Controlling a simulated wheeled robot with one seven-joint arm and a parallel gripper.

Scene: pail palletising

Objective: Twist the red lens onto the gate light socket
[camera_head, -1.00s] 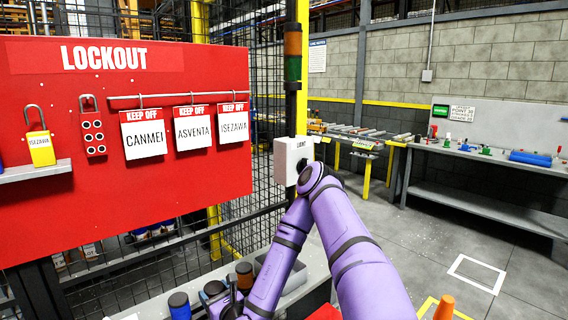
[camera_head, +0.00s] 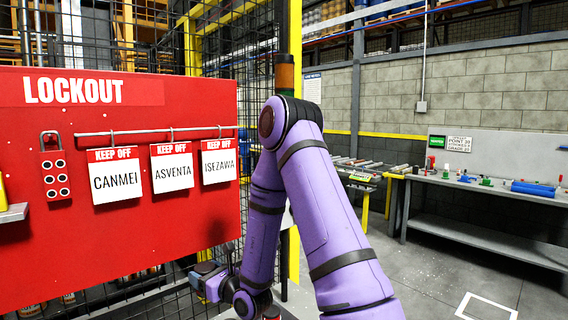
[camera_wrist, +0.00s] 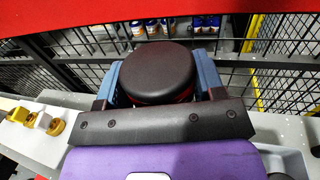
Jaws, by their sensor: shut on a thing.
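The gate light (camera_head: 285,75) stands on a dark post by the fence in the head view, with an orange section above a green one. A dark section shows above the orange; I cannot make out the socket's details. My gripper (camera_wrist: 158,82) is shut on a round piece, which appears to be the red lens (camera_wrist: 182,97): its broad top is dark, and a little red shows at its lower edge. Blue fingers stand on both sides of it. In the head view my gripper (camera_head: 208,280) is low, left of the gate light and below the red board; the lens cannot be told there.
The red lockout board (camera_head: 120,235) with tags fills the left. Wire fence (camera_head: 240,55) stands behind it. A bench (camera_wrist: 277,125) lies below my gripper, with yellowish round parts (camera_wrist: 40,121) at left. A grey workbench (camera_head: 480,190) stands at right; open floor lies before it.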

